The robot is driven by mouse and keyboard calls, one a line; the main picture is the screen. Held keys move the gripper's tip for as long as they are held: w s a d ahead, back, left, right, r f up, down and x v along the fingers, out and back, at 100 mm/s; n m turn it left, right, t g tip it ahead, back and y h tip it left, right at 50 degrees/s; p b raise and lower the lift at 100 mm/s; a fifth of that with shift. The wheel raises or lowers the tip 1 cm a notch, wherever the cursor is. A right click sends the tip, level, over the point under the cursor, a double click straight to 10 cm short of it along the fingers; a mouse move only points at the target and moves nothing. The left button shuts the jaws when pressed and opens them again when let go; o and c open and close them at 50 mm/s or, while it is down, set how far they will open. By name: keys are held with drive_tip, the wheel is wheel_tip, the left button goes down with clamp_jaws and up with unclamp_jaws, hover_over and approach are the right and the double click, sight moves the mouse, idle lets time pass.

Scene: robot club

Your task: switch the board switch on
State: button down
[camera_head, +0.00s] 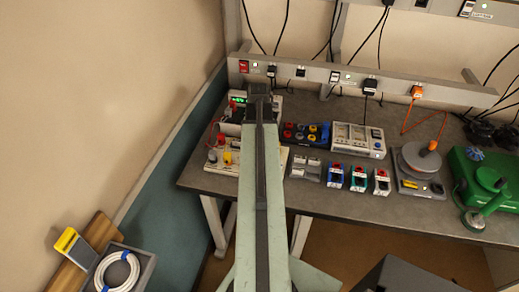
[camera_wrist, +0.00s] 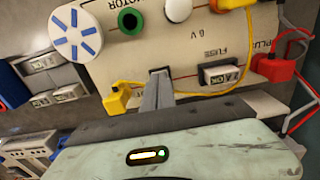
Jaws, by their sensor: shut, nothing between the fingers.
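The cream circuit board (camera_wrist: 190,50) fills the upper wrist view, with printed words including MOTOR, 6 V, FUSE and PLUG. In the head view the board (camera_head: 214,166) lies at the left end of the bench, partly covered by my arm. My gripper (camera_wrist: 160,86) is shut and empty, its fingertips at the board's lower edge, between a yellow plug (camera_wrist: 116,100) and the fuse block (camera_wrist: 221,73). A small dark part shows just behind the tips; I cannot tell if it is the switch or whether the tips touch it. The switch's position cannot be read.
A yellow lead (camera_wrist: 190,96) loops close by my fingertips. A red plug (camera_wrist: 263,68) sits at the board's right. A white-and-blue disc (camera_wrist: 77,34) stands at its left. In the head view, several small devices and a power supply (camera_head: 357,139) stand right of my arm.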

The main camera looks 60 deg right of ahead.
wheel_tip(320, 180, up, 7)
drive_tip(key=p, duration=0.7)
idle(0.3)
